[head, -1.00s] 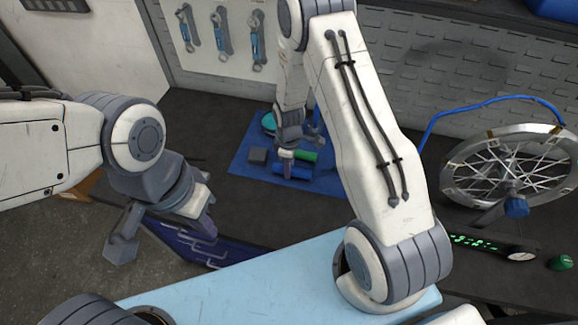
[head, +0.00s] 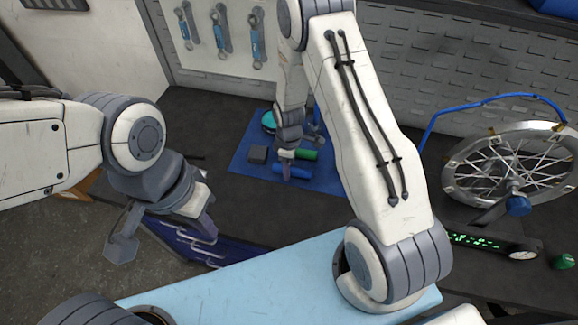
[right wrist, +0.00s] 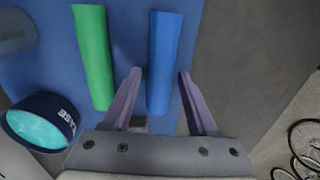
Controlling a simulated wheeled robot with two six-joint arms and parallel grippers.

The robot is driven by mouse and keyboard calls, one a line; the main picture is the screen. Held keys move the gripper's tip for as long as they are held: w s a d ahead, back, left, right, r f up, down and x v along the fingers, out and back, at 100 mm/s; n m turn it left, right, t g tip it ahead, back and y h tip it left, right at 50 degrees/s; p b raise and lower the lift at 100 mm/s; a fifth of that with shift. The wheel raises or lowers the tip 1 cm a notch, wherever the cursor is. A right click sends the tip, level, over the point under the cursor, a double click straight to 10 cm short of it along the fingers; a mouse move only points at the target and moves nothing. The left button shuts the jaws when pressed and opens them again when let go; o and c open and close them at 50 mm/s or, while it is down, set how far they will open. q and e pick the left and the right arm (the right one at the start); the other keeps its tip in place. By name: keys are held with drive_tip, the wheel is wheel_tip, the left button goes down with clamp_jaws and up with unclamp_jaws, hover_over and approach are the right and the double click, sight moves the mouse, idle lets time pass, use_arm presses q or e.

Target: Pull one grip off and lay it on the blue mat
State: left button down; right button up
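A blue grip (head: 300,173) and a green grip (head: 307,154) lie side by side on the blue mat (head: 243,167). My right gripper (head: 287,170) is over the blue grip. In the right wrist view its open fingers (right wrist: 160,88) are on either side of the blue grip (right wrist: 165,50), with a gap on each side. The green grip (right wrist: 93,55) lies left of the fingers, outside them. My left gripper (head: 163,235) is open and empty, beyond the bench's left end, far from the grips.
A dark round tin with a teal top (right wrist: 38,128) and a dark block (head: 258,154) are on the mat near the grips. A spoked wheel (head: 510,165), a green-lit display (head: 475,241) and a green knob (head: 564,262) are at right. Wrenches (head: 219,35) hang behind.

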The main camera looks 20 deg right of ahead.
idle(0.3)
wheel_tip(320, 180, up, 10)
drive_tip(key=shift+r+b, duration=0.25)
drive_tip(key=shift+b, duration=0.9)
